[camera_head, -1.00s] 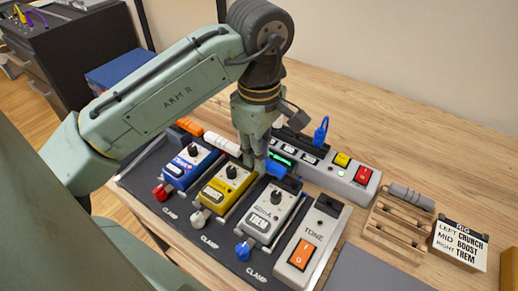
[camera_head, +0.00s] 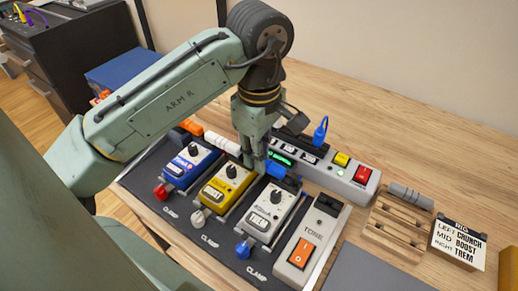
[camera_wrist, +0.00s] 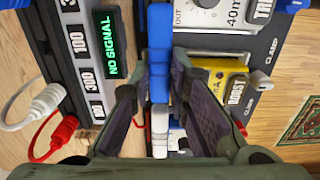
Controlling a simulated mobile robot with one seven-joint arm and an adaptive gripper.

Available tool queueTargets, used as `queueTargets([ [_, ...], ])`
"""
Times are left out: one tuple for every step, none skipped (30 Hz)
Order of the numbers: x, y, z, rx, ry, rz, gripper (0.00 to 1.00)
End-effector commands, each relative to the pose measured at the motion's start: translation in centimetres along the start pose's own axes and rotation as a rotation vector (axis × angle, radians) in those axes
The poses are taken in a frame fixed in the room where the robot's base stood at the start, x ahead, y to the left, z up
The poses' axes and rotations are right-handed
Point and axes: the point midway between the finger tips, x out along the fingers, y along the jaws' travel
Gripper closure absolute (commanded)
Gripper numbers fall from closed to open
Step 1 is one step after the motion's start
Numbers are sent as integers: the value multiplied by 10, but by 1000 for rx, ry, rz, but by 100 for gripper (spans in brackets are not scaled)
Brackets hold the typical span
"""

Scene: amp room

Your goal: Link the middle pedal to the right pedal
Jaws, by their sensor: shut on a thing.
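The three pedals stand clamped in a row: a blue left pedal (camera_head: 187,166), a yellow middle pedal (camera_head: 226,188) marked BOOST and a pale right pedal (camera_head: 268,212). In the wrist view, the middle pedal (camera_wrist: 235,80) and right pedal (camera_wrist: 215,14) show at the right. My gripper (camera_head: 252,167) is behind the middle and right pedals. Its fingers (camera_wrist: 158,105) are closed on one end of a blue link (camera_wrist: 160,50), which also shows in the head view (camera_head: 276,170). The fingertips are partly hidden; I cannot tell whether the link is seated in the pedals' sockets.
A white link (camera_head: 221,144) lies behind the left and middle pedals, an orange link (camera_head: 190,127) further left. A power strip (camera_head: 343,177) stands behind; the display (camera_wrist: 113,45) reads NO SIGNAL. A wooden rack (camera_head: 396,228) with a grey piece and a RIG card (camera_head: 459,243) are right.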

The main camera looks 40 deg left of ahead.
Motion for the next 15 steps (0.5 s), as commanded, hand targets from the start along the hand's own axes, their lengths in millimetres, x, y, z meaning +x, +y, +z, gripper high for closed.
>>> queueTargets([
  [-1, 0, 0, 0, 0, 1, 82],
  [-1, 0, 0, 0, 0, 1, 80],
  [-1, 0, 0, 0, 0, 1, 77],
  [-1, 0, 0, 0, 0, 1, 75],
  [-1, 0, 0, 0, 0, 1, 73],
  [0, 0, 0, 0, 0, 1, 71],
  [0, 0, 0, 0, 0, 1, 69],
  [0, 0, 0, 0, 0, 1, 67],
  [0, 0, 0, 0, 0, 1, 64],
  [0, 0, 0, 0, 0, 1, 62],
  [0, 0, 0, 0, 0, 1, 60],
  [0, 0, 0, 0, 0, 1, 60],
  [0, 0, 0, 0, 0, 1, 60],
  [0, 0, 0, 0, 0, 1, 60],
  [0, 0, 0, 0, 0, 1, 60],
])
